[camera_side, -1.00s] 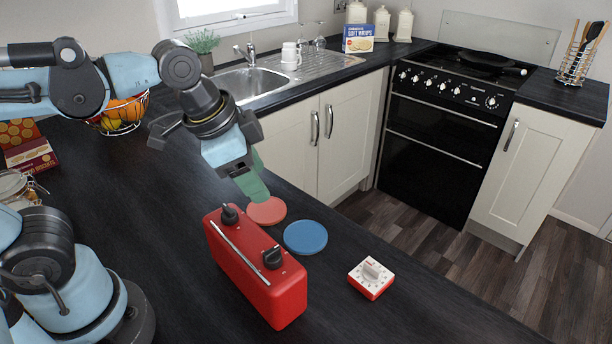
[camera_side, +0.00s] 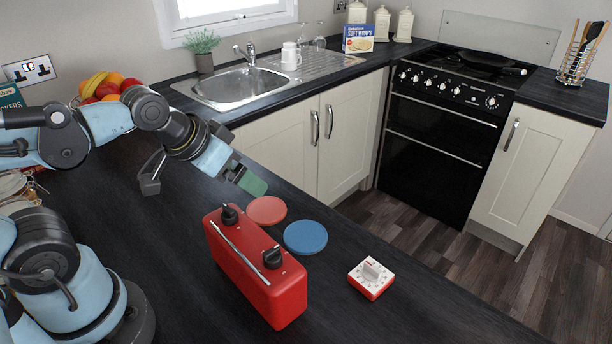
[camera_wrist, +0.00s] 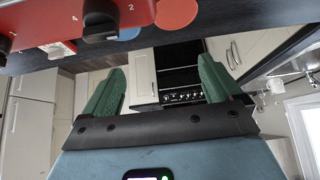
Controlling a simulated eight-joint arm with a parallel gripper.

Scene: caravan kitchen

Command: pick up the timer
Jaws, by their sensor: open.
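The timer (camera_side: 371,278) is a small red block with a white top and a white knob. It stands on the dark worktop at the right, beyond the red box, in the side view. My gripper (camera_side: 254,185) is in the air behind the red box and left of the timer, well apart from it. In the wrist view its two green fingers (camera_wrist: 160,88) are spread with nothing between them.
A red box (camera_side: 258,268) with black knobs stands between my arm and the timer; it also shows in the wrist view (camera_wrist: 60,22). A red disc (camera_side: 266,210) and a blue disc (camera_side: 306,237) lie beside it. The worktop around the timer is clear.

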